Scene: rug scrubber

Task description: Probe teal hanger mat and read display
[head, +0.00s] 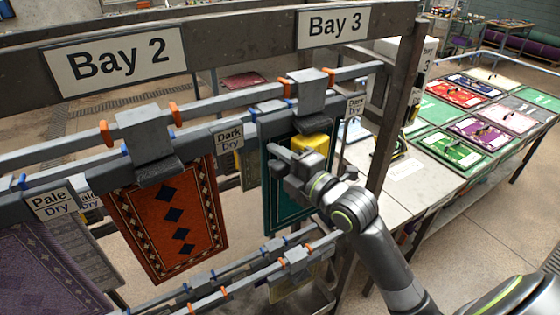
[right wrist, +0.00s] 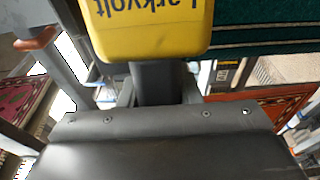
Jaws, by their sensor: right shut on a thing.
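The teal mat (head: 276,212) hangs from a grey clamp in the right part of the rack in the head view. Part of a dark green-teal mat also shows at the top right of the right wrist view (right wrist: 275,42). My right gripper (head: 300,158) is in front of the mat, shut on a yellow meter (head: 312,143). In the right wrist view the meter (right wrist: 150,30) bears an upside-down "Larkvolt" label. Its display and probe tips are hidden. I cannot tell whether it touches the mat. My left gripper is not in view.
An orange mat (head: 172,225) and a purple mat (head: 45,265) hang to the left. Rails and clamps run below the Bay 2 sign (head: 116,62) and Bay 3 sign (head: 333,27). A rack post (head: 398,110) and a table with several colored mats (head: 478,135) stand right.

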